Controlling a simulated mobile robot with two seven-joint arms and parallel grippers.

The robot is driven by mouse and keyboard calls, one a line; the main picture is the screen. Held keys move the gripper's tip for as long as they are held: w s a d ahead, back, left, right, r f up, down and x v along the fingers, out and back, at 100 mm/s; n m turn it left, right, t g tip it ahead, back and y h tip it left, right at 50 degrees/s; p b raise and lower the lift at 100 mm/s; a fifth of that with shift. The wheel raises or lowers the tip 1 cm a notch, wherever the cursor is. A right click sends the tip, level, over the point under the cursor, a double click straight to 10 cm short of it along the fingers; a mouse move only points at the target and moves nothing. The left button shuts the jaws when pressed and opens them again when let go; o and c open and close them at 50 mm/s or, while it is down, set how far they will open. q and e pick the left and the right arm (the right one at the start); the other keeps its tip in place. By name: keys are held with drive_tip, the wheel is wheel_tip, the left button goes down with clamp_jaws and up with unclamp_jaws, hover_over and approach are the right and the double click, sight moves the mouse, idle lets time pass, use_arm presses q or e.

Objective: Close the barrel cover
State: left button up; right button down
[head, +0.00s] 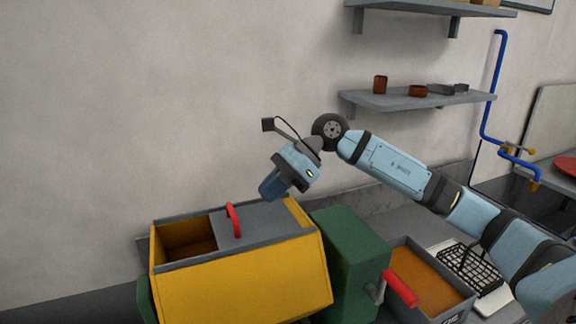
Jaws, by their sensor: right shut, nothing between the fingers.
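The yellow barrel (240,281) is a box-shaped drum with a grey top frame, standing at lower centre left. Its grey sliding cover (264,219) with a red arched handle (233,221) lies over the right part of the top. The left part of the top is open and shows a dark brown inside (187,240). My right gripper (268,191) is shut and empty. It points down and left, above the barrel's far right side and apart from the handle in the picture. My left gripper is not in view.
A green housing (349,262) adjoins the barrel's right end, with a red crank handle (401,290). Right of it are a grey tank of orange liquid (422,279) and a black wire basket (470,264). A shelf (417,100) with small containers hangs on the wall.

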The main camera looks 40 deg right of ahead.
sight(247, 222)
drive_tip(key=a, duration=0.1)
drive_tip(key=a+p, duration=0.1)
drive_tip(key=w+a+f, duration=0.1)
drive_tip(key=shift+a+f, duration=0.1)
drive_tip(key=shift+a, duration=0.3)
drive_tip(key=shift+w+a+f+p, duration=0.2)
drive_tip(key=shift+a+p, duration=0.2)
drive_tip(key=shift+a, duration=0.15)
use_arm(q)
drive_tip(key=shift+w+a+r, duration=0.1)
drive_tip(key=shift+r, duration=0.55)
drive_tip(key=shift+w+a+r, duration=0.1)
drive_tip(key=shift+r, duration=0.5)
use_arm(e)
drive_tip(key=shift+f, duration=0.1)
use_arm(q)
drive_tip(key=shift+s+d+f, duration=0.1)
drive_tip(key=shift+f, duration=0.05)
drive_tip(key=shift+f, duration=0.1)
